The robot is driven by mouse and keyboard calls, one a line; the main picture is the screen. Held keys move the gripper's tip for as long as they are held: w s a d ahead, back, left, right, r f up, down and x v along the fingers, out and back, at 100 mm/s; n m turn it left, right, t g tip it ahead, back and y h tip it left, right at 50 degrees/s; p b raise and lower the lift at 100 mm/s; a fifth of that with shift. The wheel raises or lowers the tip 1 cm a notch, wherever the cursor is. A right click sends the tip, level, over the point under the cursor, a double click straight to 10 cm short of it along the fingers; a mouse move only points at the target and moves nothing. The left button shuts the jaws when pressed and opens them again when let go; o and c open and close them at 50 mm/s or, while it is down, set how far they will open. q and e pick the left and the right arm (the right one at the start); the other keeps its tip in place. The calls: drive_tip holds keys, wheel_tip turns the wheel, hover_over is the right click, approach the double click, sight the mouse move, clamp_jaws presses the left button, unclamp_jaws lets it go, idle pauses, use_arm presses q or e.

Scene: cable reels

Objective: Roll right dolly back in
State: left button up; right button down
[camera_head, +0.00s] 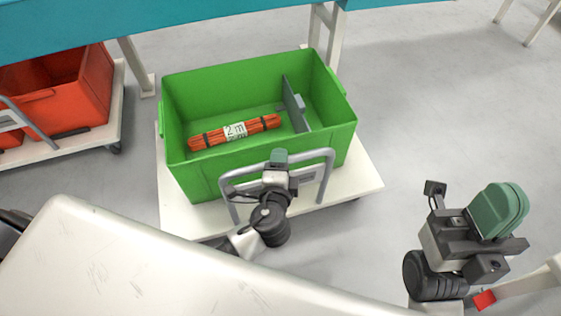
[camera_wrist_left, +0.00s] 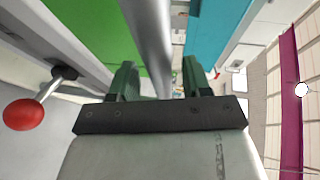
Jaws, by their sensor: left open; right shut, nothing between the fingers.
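The right dolly (camera_head: 352,197) is a white wheeled platform with a grey tubular handle (camera_head: 328,178). It carries a green crate (camera_head: 330,146) and stands mostly in front of the teal-edged table. In the head view, my left gripper (camera_head: 279,158) is at the middle of the handle's top bar and covers part of it. In the left wrist view its green fingers (camera_wrist_left: 158,75) are apart, and the grey handle bar (camera_wrist_left: 150,35) runs up from the gap between them; I cannot tell whether they touch it. My right gripper (camera_head: 499,207) is shut and empty, over the floor right of the dolly.
The crate holds an orange cable bundle (camera_head: 236,131) labelled "2 m" and a grey divider (camera_head: 294,103). A second dolly (camera_head: 118,112) with a red crate (camera_head: 94,92) stands at left. The teal table (camera_head: 230,22) has white legs (camera_head: 325,35). A pale surface (camera_head: 110,262) fills the lower left.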

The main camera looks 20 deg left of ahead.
use_arm(q)
drive_tip(key=shift+w+a+f, duration=0.1)
drive_tip(key=shift+w, duration=0.35)
clamp_jaws()
